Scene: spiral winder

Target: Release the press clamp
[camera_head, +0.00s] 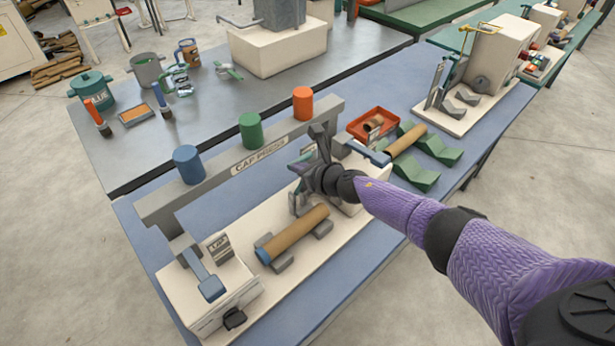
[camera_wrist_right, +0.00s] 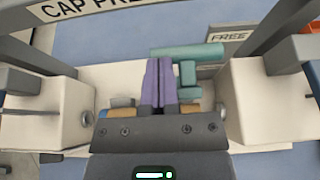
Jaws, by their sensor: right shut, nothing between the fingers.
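The cap press (camera_head: 258,156) stands on the blue bench top. A brown tube (camera_head: 300,233) lies in its grey cradles, with blue at its left end. A teal clamp handle (camera_wrist_right: 187,53) lies crosswise in front of a sign reading FREE (camera_wrist_right: 230,37) in the right wrist view. My right gripper (camera_head: 312,176) is over the press, behind the tube's right part. In the wrist view its purple fingers (camera_wrist_right: 158,80) are together and empty, just left of the clamp's teal upright part. I cannot tell whether they touch it. In the head view my gripper partly hides the clamp.
Cream end blocks (camera_head: 208,312) flank the press; the left one carries a blue lever (camera_head: 205,275). Blue, green and orange cylinders (camera_head: 251,130) stand on the beam. A red tray (camera_head: 374,124) and green cradles (camera_head: 440,146) are to the right.

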